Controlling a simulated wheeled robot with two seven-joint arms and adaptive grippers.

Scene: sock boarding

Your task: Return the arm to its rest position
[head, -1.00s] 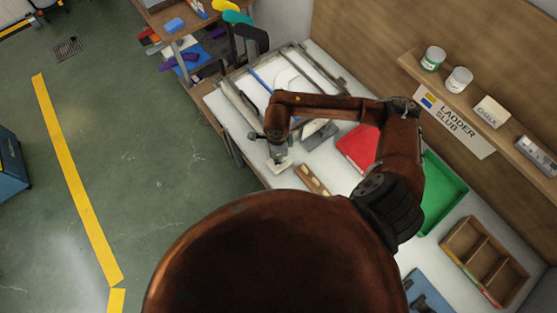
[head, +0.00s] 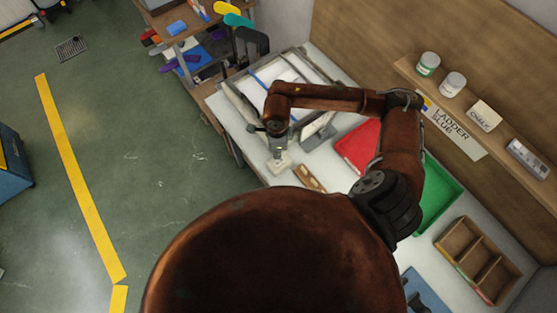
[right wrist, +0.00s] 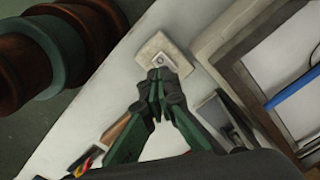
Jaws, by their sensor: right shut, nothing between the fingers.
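My right arm reaches over the white table (head: 338,172) from the right. Its gripper (head: 277,155) points down near the table's front left edge. In the right wrist view the gripper (right wrist: 157,77) is shut with nothing between its fingers. The fingertips are over a small pale block (right wrist: 163,58) with a light square on top. I cannot tell whether they touch it. The block also shows in the head view (head: 279,167), just below the gripper. My left gripper is not in view.
A framed screen (head: 301,75) with a blue strip lies at the table's back left. A red tray (head: 359,146), a green tray (head: 441,196) and a wooden divided box (head: 478,260) stand to the right. A wall shelf (head: 495,127) holds jars and boxes. Green floor (head: 150,150) is clear.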

